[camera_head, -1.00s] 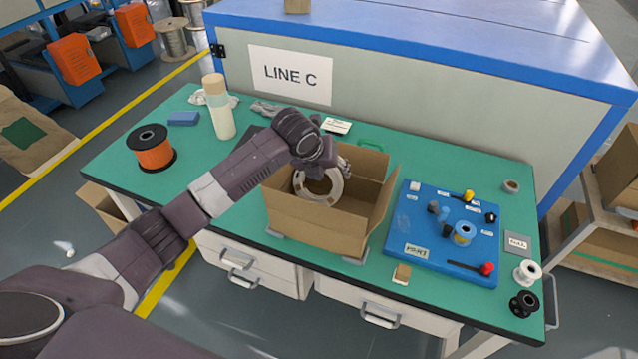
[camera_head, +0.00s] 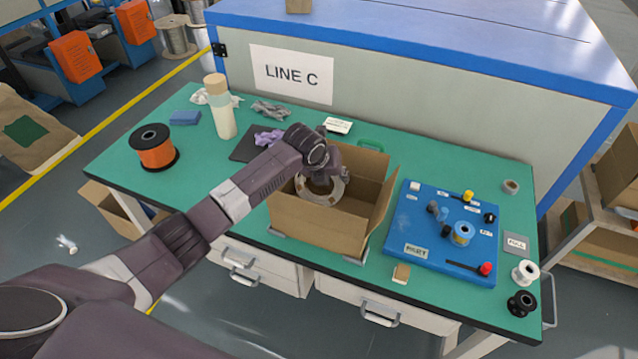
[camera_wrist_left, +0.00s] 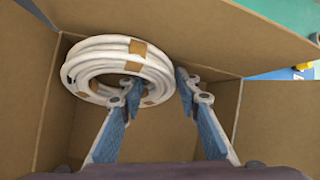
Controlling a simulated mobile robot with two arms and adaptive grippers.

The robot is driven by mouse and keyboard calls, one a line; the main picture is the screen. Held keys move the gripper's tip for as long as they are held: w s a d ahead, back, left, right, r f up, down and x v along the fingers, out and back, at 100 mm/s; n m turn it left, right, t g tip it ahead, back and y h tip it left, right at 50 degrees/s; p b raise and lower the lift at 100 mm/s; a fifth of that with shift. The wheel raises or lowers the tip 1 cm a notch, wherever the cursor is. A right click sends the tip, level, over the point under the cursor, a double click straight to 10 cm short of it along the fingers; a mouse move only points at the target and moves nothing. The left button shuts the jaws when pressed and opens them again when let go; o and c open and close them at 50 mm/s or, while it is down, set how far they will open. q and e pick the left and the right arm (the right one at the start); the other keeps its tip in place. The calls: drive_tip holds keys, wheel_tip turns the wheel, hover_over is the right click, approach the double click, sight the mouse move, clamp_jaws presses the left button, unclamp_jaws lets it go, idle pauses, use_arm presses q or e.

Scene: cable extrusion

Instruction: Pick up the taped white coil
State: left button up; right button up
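The white coil (camera_head: 318,200) with tan tape patches lies inside an open cardboard box (camera_head: 312,228) on the green table. In the left wrist view the coil (camera_wrist_left: 88,62) shows as a stacked ring near the box wall. My left gripper (camera_head: 325,178) is over the coil inside the box. In the wrist view the left gripper (camera_wrist_left: 158,87) is open, one fingertip overlapping the coil's hole and near rim, the other just beyond its right edge. The rim lies between the fingers without visible grip; exact contact cannot be told. My right gripper is not in view.
The box walls and raised flaps stand close around my left gripper. A blue board (camera_head: 420,235) with small parts lies right of the box. An orange spool (camera_head: 156,153) and a bottle (camera_head: 222,118) stand to the left. The table (camera_head: 215,165) has free room left of the box.

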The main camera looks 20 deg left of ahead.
use_arm(q)
clamp_jaws()
drive_tip(key=shift+r, duration=0.1)
